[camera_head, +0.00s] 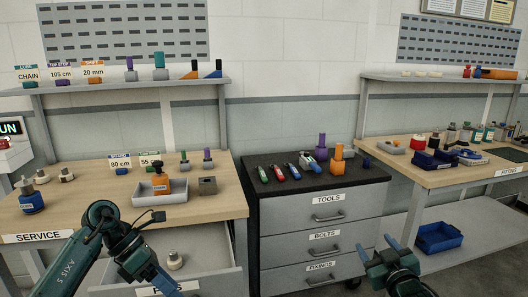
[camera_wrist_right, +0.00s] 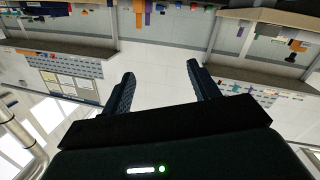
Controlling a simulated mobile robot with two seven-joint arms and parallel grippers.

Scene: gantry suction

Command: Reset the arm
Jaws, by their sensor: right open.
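My right gripper (camera_head: 377,250) is at the lower right of the head view, in front of the tool cabinet's right side. Its two blue fingers are apart with nothing between them. The right wrist view also shows this gripper (camera_wrist_right: 161,88) open and empty, with the room upside down behind it. My left arm (camera_head: 105,235) comes in at the lower left, in front of the service bench. Its gripper end is at the bottom edge beside the open drawer, partly cut off, and its jaw opening is unclear.
The service bench (camera_head: 100,215) has an open drawer (camera_head: 215,262) holding a cream-coloured part (camera_head: 174,261). The black-topped cabinet (camera_head: 262,199) carries several coloured tools. The fitting bench (camera_head: 430,179) stands at right, with a blue bin (camera_head: 438,238) on its lower shelf.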

